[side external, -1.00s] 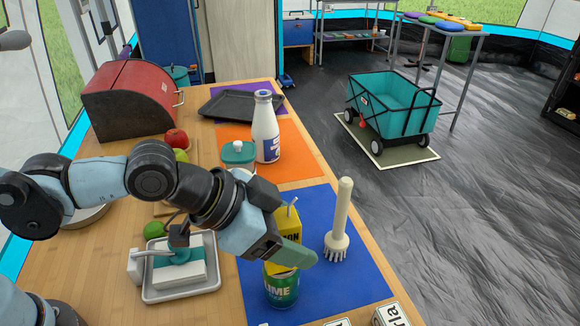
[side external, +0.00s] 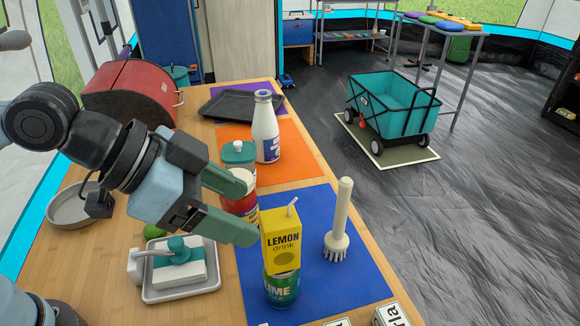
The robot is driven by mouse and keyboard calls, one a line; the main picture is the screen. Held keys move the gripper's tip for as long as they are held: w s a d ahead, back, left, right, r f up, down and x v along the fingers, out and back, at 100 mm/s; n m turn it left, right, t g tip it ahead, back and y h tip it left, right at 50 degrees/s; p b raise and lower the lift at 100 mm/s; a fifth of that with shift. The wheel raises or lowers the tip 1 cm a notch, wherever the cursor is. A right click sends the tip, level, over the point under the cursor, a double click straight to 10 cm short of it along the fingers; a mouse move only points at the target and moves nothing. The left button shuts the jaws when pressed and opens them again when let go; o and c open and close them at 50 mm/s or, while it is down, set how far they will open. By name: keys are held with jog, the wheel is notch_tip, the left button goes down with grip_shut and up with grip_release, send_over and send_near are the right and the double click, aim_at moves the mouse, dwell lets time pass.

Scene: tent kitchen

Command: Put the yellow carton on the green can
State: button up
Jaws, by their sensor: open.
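The yellow carton (side external: 281,241), marked "LEMON drink" and with a white straw, stands upright on top of the green can (side external: 282,289). The can stands on the blue mat (side external: 335,285). My gripper (side external: 245,207) is open and empty, with its fingers to the left of and a little above the carton. The nearer green finger ends close to the carton's left side. In this view there seems to be a small gap between them, but I cannot judge the depth.
A red-and-white can (side external: 240,208) stands partly behind my gripper. A brush (side external: 339,222) stands right of the carton. A white bottle (side external: 265,130) and a teal-lidded container (side external: 238,153) are farther back. A tray with a teal-and-white item (side external: 181,272) lies left.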

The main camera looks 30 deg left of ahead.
jog(key=w+a+f+n+y, duration=0.2)
jog(key=a+f+n+y, duration=0.1)
jog(key=a, duration=0.8)
jog(key=w+a+f+n+y, duration=0.2)
jog(key=a+n, duration=0.4)
jog(key=a, duration=0.5)
jog(key=shift+f+t+y, duration=0.3)
jog(key=shift+f+y, duration=0.4)
jog(key=shift+f, duration=0.25)
